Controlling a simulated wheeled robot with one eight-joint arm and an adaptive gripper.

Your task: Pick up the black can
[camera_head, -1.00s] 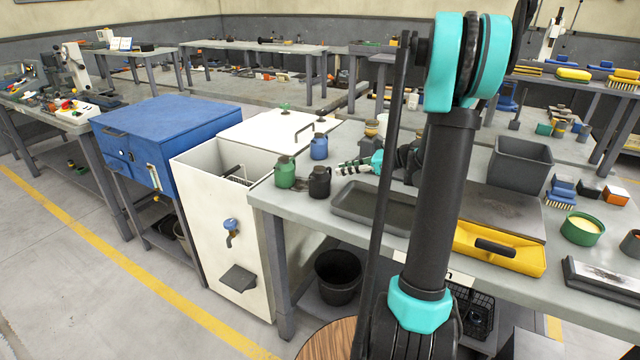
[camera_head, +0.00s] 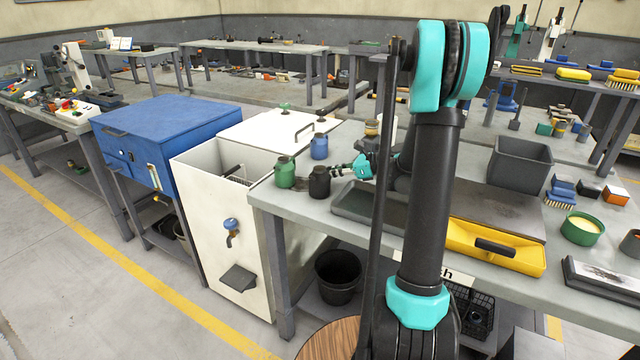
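The black can (camera_head: 319,182) stands upright near the left end of the grey workbench. A green can (camera_head: 285,172) stands to its left and a blue can (camera_head: 319,147) stands behind it. My gripper (camera_head: 337,171) comes in from the right, low over the bench, with its fingertips at the black can's right side. The fingertips are small and partly overlap the can in the picture, so I cannot tell whether they touch it or how far apart they are.
A shallow grey tray (camera_head: 350,207) lies right of the black can. A yellow-lidded box (camera_head: 495,248) and a grey bin (camera_head: 520,163) are farther right. A white tank (camera_head: 215,230) adjoins the bench's left end. My arm hides part of the bench.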

